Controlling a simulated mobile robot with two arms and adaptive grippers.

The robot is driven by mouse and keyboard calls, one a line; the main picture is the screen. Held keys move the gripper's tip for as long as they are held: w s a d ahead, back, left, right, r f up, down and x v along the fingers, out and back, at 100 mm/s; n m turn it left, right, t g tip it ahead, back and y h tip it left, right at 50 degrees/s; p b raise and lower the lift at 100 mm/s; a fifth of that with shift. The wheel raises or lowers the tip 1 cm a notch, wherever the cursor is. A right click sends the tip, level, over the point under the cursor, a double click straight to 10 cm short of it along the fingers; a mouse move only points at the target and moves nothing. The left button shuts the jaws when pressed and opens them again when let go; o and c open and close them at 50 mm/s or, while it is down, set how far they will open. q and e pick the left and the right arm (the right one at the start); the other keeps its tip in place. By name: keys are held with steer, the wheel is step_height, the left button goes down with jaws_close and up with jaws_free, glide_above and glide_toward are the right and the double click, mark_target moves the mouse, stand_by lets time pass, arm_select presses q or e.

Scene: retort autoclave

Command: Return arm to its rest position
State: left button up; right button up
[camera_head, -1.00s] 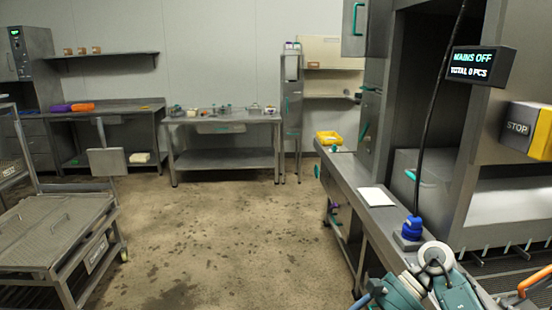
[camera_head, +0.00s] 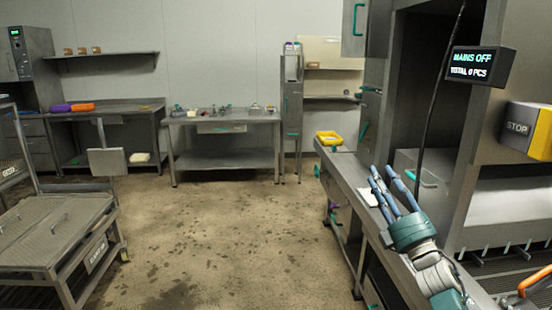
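My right gripper (camera_head: 383,171) is raised over the steel counter on the right, with its blue-grey fingers pointing away from me. The fingers stand apart and I see nothing held between them. The teal palm and grey wrist run down to the lower right edge. My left gripper is not in view.
The counter (camera_head: 345,172) carries a yellow tray (camera_head: 329,138) and a white sheet (camera_head: 368,196), partly covered by my fingers. A black cable (camera_head: 432,110) hangs behind the gripper; its lower end is hidden. A display (camera_head: 480,66) reads MAINS OFF. A cart (camera_head: 50,235) stands left; the middle floor is clear.

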steer(key=w+d+f+m+g+h, duration=0.4)
steer(key=d+f+m+h, duration=0.4)
steer(key=f+m, duration=0.65)
steer(key=s+a+f+m+g, duration=0.1)
steer(key=s+f+g, duration=0.3)
steer(key=f, duration=0.9)
steer(key=s+a+f+g, duration=0.1)
steer(key=s+f, duration=0.5)
steer(key=f, duration=0.7)
steer(key=s+a+f+m+g, duration=0.1)
steer(key=s+f+g, duration=0.3)
steer(key=f, duration=0.9)
steer(key=s+a+f+g, duration=0.2)
steer(key=s+f, duration=0.8)
steer(key=s, duration=0.3)
steer(key=s+a+f+g, duration=0.2)
steer(key=s+f, duration=0.9)
steer(key=s, duration=0.1)
steer(key=s+a+f+g, duration=0.1)
steer(key=s+f, duration=0.2)
steer(key=s, duration=0.8)
steer(key=s+a+f+g, duration=0.2)
steer(key=s+f, duration=0.1)
steer(key=s, duration=0.8)
steer(key=s+a+f+g+y, duration=0.1)
steer(key=s+f+g, duration=0.1)
steer(key=s, duration=0.9)
steer(key=shift+a+f, duration=0.35)
steer(key=shift+f, duration=0.45)
